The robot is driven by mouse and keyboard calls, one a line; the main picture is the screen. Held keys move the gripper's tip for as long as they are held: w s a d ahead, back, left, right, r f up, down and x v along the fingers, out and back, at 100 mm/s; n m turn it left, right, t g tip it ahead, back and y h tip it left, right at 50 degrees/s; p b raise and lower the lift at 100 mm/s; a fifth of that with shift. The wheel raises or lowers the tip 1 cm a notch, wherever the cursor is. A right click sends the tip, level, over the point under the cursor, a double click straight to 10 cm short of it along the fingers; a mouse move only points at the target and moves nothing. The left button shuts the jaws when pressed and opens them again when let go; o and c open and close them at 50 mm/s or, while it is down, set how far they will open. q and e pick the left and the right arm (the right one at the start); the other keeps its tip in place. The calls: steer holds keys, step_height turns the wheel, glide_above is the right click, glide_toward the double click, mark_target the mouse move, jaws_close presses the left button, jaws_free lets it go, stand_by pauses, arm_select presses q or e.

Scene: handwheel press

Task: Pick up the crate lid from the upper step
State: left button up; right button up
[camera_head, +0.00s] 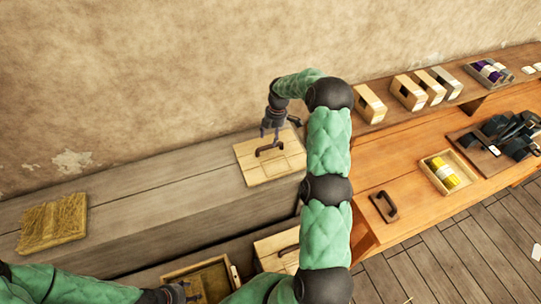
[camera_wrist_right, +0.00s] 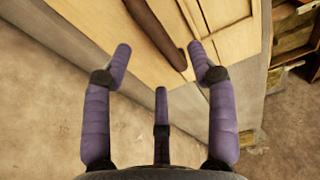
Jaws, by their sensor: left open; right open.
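The crate lid (camera_head: 283,166) is a pale wooden panel with a dark bar handle (camera_head: 270,148), lying flat on the grey upper step (camera_head: 150,187). My right gripper (camera_head: 276,128) is open just above the lid at its far side, close to the handle. In the right wrist view the open right gripper (camera_wrist_right: 160,60) has its fingers spread, with the dark handle (camera_wrist_right: 158,35) of the lid (camera_wrist_right: 225,25) between and beyond the fingertips. Whether a finger touches the lid I cannot tell. My left gripper (camera_head: 184,291) is open low at the bottom edge, near an open crate, partly cut off.
A straw-coloured block (camera_head: 53,222) lies at the step's left end. Below stand an open crate (camera_head: 208,279) and another handled lid (camera_head: 279,250). An orange wooden bench (camera_head: 400,190) on the right holds a yellow-filled tray (camera_head: 449,171). A plaster wall stands behind.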

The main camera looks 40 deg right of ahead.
mark_target(271, 153)
steer(key=shift+w+a+f, duration=0.1)
steer(key=shift+w+f, duration=0.15)
steer(key=shift+f, duration=0.45)
steer(key=shift+a+f, duration=0.2)
steer(key=shift+f, duration=1.05)
steer(key=shift+a+f, duration=0.15)
steer(key=shift+f, duration=1.1)
jaws_close()
